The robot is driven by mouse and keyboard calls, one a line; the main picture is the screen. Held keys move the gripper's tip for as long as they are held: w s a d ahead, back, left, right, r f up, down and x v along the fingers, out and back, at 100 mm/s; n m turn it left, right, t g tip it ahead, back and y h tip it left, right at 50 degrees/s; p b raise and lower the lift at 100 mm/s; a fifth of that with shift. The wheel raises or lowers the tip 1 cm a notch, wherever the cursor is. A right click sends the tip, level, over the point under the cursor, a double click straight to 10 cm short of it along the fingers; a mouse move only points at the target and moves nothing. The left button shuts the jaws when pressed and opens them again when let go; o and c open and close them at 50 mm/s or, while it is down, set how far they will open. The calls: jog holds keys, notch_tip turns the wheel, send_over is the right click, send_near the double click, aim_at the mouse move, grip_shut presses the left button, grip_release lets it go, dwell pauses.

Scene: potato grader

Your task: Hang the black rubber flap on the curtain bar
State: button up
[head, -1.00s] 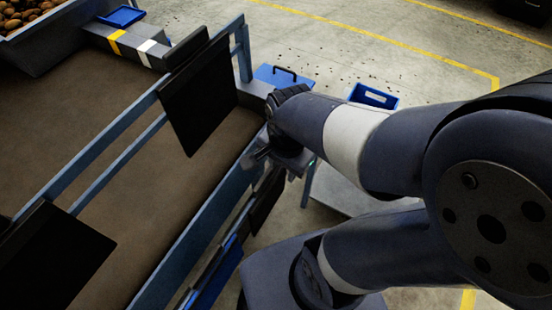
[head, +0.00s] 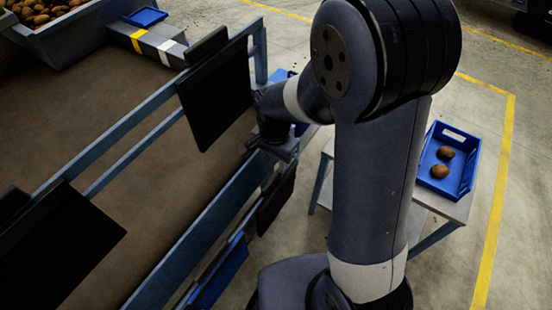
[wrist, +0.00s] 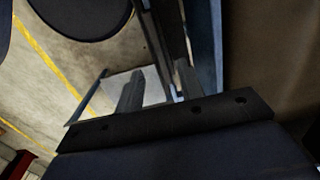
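The curtain bar (head: 112,135) is a blue-grey rail running diagonally over the brown belt. One black flap (head: 214,98) hangs at its far end and another (head: 62,248) at its near end, with a bare stretch between. A third, smaller-looking black flap (head: 277,198) hangs outside the belt's side rail, below my gripper (head: 275,148). In the wrist view my gripper (wrist: 160,85) shows two separate fingers with a gap and nothing clearly held between them. A dark upright strip (wrist: 160,40) lies beyond the fingers; I cannot tell whether it is the flap's edge.
The belt's blue side rail (head: 215,225) runs beside my arm. A small table (head: 450,208) at right carries a blue crate (head: 431,160) with two potatoes. A grey potato bin (head: 40,52) stands at the far left. Open concrete floor lies right.

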aim_at(275, 176)
jog(key=shift+f+b, duration=3.3)
jog(key=shift+f, duration=1.2)
grip_shut()
jog(key=shift+r, duration=0.1)
jog(key=shift+r+p, duration=1.7)
jog(key=shift+r, duration=0.45)
jog(key=s+d, duration=0.6)
jog(key=d, duration=0.2)
jog(key=shift+f+b, duration=0.15)
jog(key=shift+b, duration=0.15)
